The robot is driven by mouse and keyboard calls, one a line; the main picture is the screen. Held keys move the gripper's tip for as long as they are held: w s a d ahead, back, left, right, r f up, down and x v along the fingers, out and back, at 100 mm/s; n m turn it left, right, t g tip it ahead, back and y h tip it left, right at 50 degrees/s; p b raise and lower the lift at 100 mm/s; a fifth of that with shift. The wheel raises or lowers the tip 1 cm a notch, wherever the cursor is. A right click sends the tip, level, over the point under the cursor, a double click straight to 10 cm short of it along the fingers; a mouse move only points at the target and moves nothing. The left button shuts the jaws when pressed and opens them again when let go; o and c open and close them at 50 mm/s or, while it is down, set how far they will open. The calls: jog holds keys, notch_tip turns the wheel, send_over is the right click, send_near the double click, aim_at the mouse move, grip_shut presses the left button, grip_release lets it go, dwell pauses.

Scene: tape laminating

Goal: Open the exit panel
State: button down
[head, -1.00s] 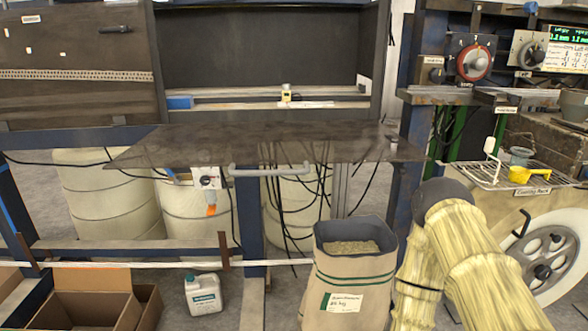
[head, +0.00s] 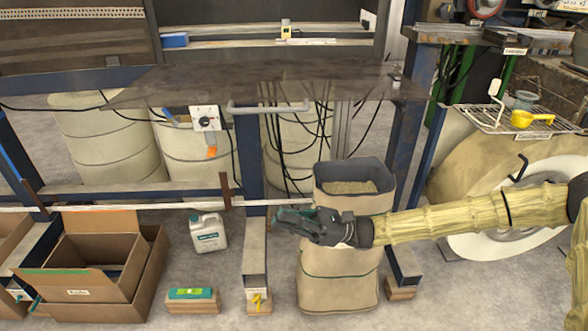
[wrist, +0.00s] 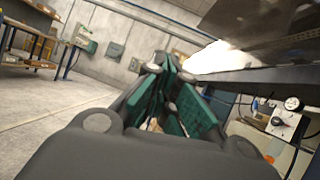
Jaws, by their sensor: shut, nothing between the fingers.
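A dark, semi-glossy panel (head: 190,88), which looks like the exit panel, lies roughly flat, sticking out below the machine's dark opening (head: 270,12). A grey bar handle (head: 268,108) runs along its front edge. My gripper (head: 283,216) is shut and empty, below the handle and apart from it, at the height of the sack's upper part. In the wrist view my gripper's green-padded fingers (wrist: 170,72) point ahead. A dark surface edge (wrist: 270,75) runs above and right of them there; I cannot tell if it is the panel.
A sack (head: 340,275) stands behind my forearm. A control box with a dial (head: 205,119) hangs under the panel and also shows in the wrist view (wrist: 290,118). Cardboard boxes (head: 95,270) and a white jug (head: 207,231) are on the floor at left. A wire rack (head: 500,120) is at right.

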jog(key=w+d+r+y, duration=0.3)
jog(key=w+d+r, duration=0.2)
jog(key=d+r, duration=0.4)
send_near(273, 112)
jog(key=a+f, duration=0.2)
jog(key=a, duration=0.1)
jog(key=shift+n, duration=0.4)
jog(key=shift+w+a+r+p, duration=0.1)
jog(key=shift+r+p, duration=0.15)
jog(key=shift+r, duration=0.85)
jog(key=shift+w+a+r+p, duration=0.1)
jog(key=shift+a+r+p, duration=0.1)
jog(key=shift+r, duration=0.85)
